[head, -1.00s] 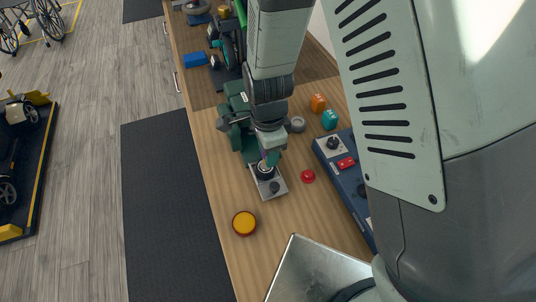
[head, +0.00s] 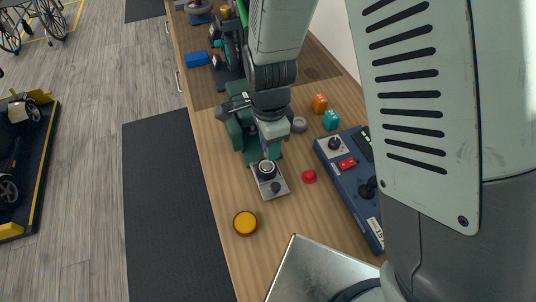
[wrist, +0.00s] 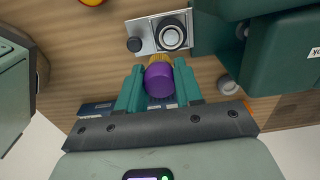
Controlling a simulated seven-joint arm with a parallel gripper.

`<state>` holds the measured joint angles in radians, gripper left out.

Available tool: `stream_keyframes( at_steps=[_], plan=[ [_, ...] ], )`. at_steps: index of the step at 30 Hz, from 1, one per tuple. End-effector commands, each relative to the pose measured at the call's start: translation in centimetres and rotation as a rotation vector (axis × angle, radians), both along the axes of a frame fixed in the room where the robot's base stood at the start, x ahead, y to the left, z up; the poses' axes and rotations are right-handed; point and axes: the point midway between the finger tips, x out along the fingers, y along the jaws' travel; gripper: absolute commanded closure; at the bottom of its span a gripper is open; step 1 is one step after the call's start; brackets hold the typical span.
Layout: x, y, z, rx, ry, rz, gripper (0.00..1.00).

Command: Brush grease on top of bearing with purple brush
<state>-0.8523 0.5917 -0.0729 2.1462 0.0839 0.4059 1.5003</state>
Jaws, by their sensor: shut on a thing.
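My gripper (wrist: 159,88) is shut on the purple brush (wrist: 158,80), whose yellow-brown bristle end points toward the metal plate in the wrist view. The bearing (wrist: 171,37), a pale ring with a dark rim, sits on a silver plate (wrist: 149,27) next to a black knob. In the head view the bearing (head: 266,168) lies just in front of my gripper (head: 266,147). The bristles appear close to the bearing's edge; I cannot tell whether they touch it. A round tin with an amber top (head: 245,223) stands nearer on the bench.
A green machine body (head: 240,135) stands right behind the plate. A red button (head: 309,176) and a blue control panel (head: 355,185) lie to the right. Orange and teal blocks (head: 330,119) stand farther back. Bare wood surrounds the amber tin.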

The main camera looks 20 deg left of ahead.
Motion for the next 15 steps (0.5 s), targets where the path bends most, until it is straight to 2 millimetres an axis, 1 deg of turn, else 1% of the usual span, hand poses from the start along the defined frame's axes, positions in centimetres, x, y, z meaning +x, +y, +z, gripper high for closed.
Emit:
stream_keyframes(
  at_steps=[10,15],
  plan=[
    [-0.06,0.02,-0.06,-0.001,0.0,0.001,0.89],
    [-0.03,-0.01,-0.65,-0.001,0.001,0.0,0.89]
  ],
)
